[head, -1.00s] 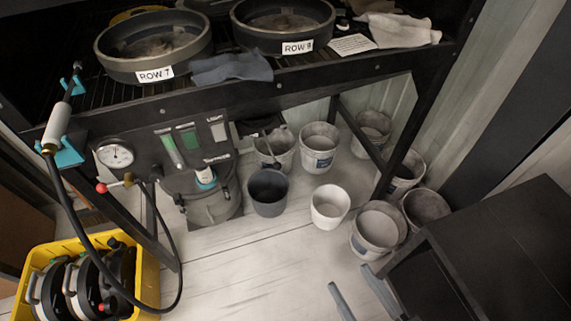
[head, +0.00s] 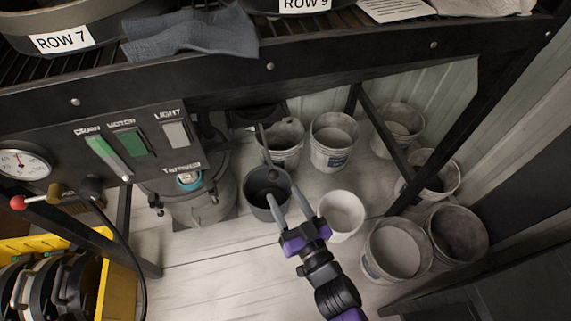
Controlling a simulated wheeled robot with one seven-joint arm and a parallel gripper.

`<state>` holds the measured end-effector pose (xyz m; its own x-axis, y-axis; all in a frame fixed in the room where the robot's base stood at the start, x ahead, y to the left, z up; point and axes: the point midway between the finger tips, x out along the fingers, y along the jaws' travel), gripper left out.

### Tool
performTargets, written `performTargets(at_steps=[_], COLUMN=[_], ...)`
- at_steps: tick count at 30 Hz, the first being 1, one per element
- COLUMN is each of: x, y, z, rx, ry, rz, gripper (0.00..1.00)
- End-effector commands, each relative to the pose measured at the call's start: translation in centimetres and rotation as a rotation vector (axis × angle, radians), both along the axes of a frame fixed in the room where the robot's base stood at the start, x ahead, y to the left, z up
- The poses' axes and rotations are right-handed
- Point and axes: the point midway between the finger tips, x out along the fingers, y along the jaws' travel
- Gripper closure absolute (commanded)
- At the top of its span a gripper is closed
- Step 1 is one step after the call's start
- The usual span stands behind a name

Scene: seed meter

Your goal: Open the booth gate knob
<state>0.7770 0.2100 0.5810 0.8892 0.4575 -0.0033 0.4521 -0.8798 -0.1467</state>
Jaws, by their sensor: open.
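My gripper (head: 283,195) is open and empty. It reaches up from the bottom of the head view, its fingers in front of the dark grey bucket (head: 266,190). A dark control panel (head: 65,150) hangs under the rack at left, with labelled switches and a gauge (head: 22,165). A red ball knob (head: 18,203) on a lever with a brass fitting (head: 54,191) is below the gauge. A teal-and-white round part (head: 189,180) shows below the panel's lower label. I cannot tell which of these is the booth gate knob. My gripper is well right of both, apart from them.
The rack's front beam (head: 350,60) crosses above, with a grey cloth (head: 190,35) hanging over it. Several buckets, one white (head: 342,213), stand on the floor. A grey drum (head: 200,203) stands under the panel. A black hose (head: 125,240) and yellow crate (head: 122,275) are at left.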

Motion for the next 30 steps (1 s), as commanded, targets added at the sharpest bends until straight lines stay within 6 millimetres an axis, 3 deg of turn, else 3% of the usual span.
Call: performTargets(at_steps=[8, 21, 30], x=[0.9, 6.2, 6.9], y=[0.5, 3.2, 3.6], z=[0.1, 0.1, 0.2], rx=[0.044, 0.043, 0.042], ry=[0.018, 0.017, 0.018], rz=[0.002, 0.001, 0.000], gripper=[0.50, 0.50, 0.50])
